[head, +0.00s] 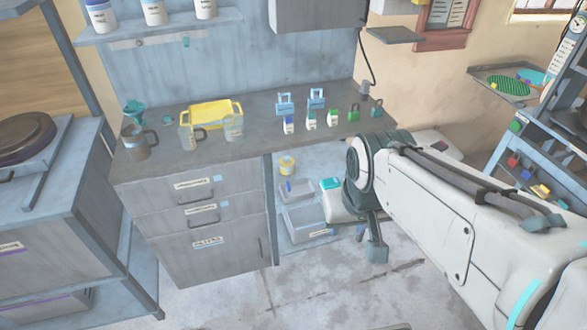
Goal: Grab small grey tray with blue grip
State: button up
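I cannot single out a small grey tray with a blue grip for sure. Two small light blue pieces with raised handle shapes, one on the left (285,104) and one on the right (316,98), stand at the back of the grey counter (250,147). Grey bins, an upper one (297,190) and a lower one (308,222), sit on the open shelf under the counter, partly behind my arm. My gripper (376,250) hangs low in front of that shelf, apart from the counter top. Its fingers are too small and turned away to read.
A yellow tray (213,113), jugs and several small bottles stand on the counter. Drawers (200,205) fill its left side. The floor (240,300) in front is clear.

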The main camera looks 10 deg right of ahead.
aim_at(291, 192)
jog(key=z, duration=0.1)
jog(key=k, duration=0.25)
jog(key=u, duration=0.7)
jog(key=i, duration=1.35)
jog(key=u, duration=0.15)
